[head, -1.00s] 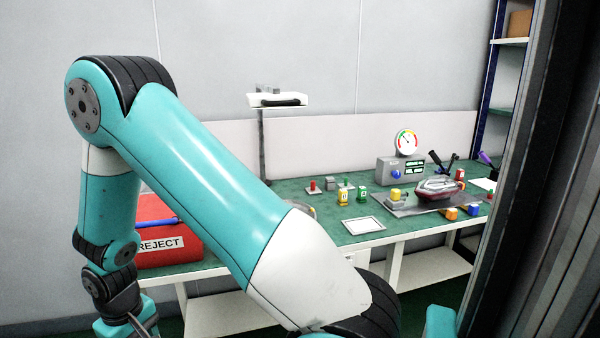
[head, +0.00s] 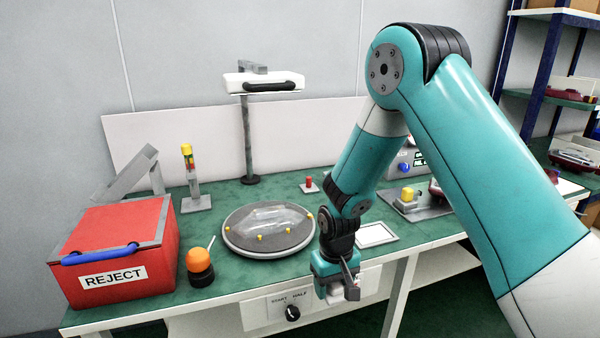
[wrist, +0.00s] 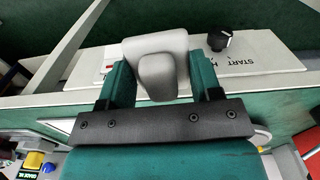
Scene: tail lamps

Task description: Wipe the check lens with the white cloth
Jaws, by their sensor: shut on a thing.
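A clear, low-domed lens (head: 272,217) lies on a round grey turntable (head: 236,243) with several yellow pegs around it; I take it for the check lens. My gripper (head: 343,287) is at the bench's front edge, right of and in front of the turntable, apart from the lens. In the wrist view, the green fingers of my gripper (wrist: 160,80) are shut on a pale, rounded lump, which looks like the white cloth (wrist: 157,60). The cloth's lower part and far side are hidden.
A control panel with a black knob (head: 292,313) is on the bench front, close to my gripper. A red REJECT bin (head: 115,255) and an orange-topped post (head: 200,262) stand left of the turntable. A lamp on a post (head: 264,83) rises behind it. A white-bordered pad (head: 377,235) lies to the right.

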